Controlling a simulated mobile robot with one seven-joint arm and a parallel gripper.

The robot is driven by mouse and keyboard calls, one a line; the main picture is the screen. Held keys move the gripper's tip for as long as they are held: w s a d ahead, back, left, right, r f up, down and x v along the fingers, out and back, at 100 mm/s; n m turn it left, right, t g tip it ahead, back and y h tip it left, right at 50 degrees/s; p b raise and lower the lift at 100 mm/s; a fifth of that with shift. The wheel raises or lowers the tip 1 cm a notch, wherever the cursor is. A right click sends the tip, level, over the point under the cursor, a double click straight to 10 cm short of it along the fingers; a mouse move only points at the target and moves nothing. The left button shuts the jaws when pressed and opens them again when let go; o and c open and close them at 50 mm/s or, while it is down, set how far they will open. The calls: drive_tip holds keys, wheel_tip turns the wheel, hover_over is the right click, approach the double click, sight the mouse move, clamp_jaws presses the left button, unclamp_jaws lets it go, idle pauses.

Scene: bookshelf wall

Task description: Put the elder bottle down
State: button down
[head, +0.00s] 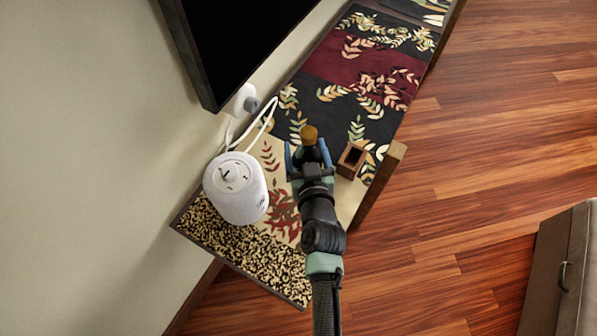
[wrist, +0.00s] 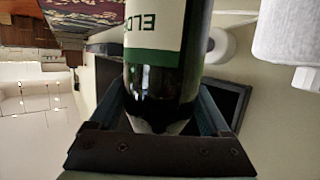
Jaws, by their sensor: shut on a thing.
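The elder bottle (wrist: 158,85) is dark glass with a white and green label, on which the letters "ELD" show upside down in the wrist view. My gripper (wrist: 160,115) is shut around it, one finger on each side. In the head view my gripper (head: 308,158) is over the patterned bench, and only the bottle's amber top (head: 309,135) shows between the blue fingers. The rest of the bottle is hidden there by my gripper and arm. I cannot tell whether the bottle's base touches the bench.
A white round speaker-like device (head: 236,190) with a cable stands left of my gripper. A small open wooden box (head: 351,160) stands close on the right. A dark screen (head: 235,40) hangs on the wall. The bench cloth (head: 345,70) is clear further back.

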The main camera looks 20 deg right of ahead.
drive_tip(key=shift+f+b, duration=1.65)
drive_tip(key=shift+f, duration=1.45)
drive_tip(key=shift+c, duration=1.4)
unclamp_jaws()
drive_tip(key=shift+f, duration=0.25)
drive_tip(key=shift+o, duration=1.4)
drive_tip(key=shift+r, duration=0.1)
drive_tip(key=shift+r, duration=0.15)
drive_tip(key=v, duration=1.2)
drive_tip(key=shift+r, duration=0.1)
